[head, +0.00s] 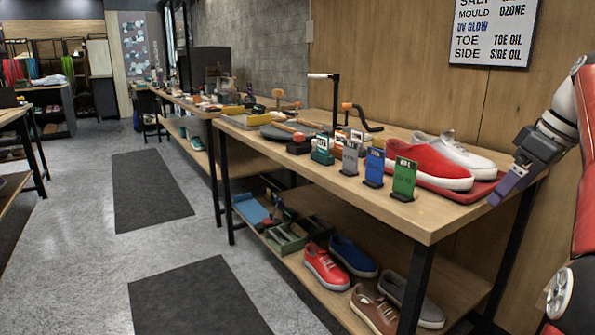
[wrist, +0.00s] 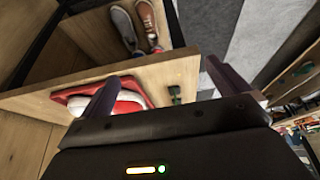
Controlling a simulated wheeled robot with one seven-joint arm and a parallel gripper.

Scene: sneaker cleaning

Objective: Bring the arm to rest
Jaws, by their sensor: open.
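My gripper (head: 507,186) hangs at the right of the head view, beside the right end of the workbench (head: 437,221), with its purple fingers pointing down and left. In the wrist view its two dark purple fingers (wrist: 160,82) stand wide apart with nothing between them. The gripper is open and empty. A red sneaker (head: 430,165) and a light grey sneaker (head: 458,152) sit on a red tray (head: 482,190) at the bench's right end, to the left of my gripper. The red sneaker also shows in the wrist view (wrist: 130,97), partly behind a finger.
Green (head: 404,179), blue (head: 374,167) and grey (head: 350,157) cards stand along the bench's front edge. Tools lie farther back. Several shoes, including a blue one (head: 352,256), stand on the lower shelf. A wooden wall is behind the bench. The floor in front is clear, with dark mats (head: 197,300).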

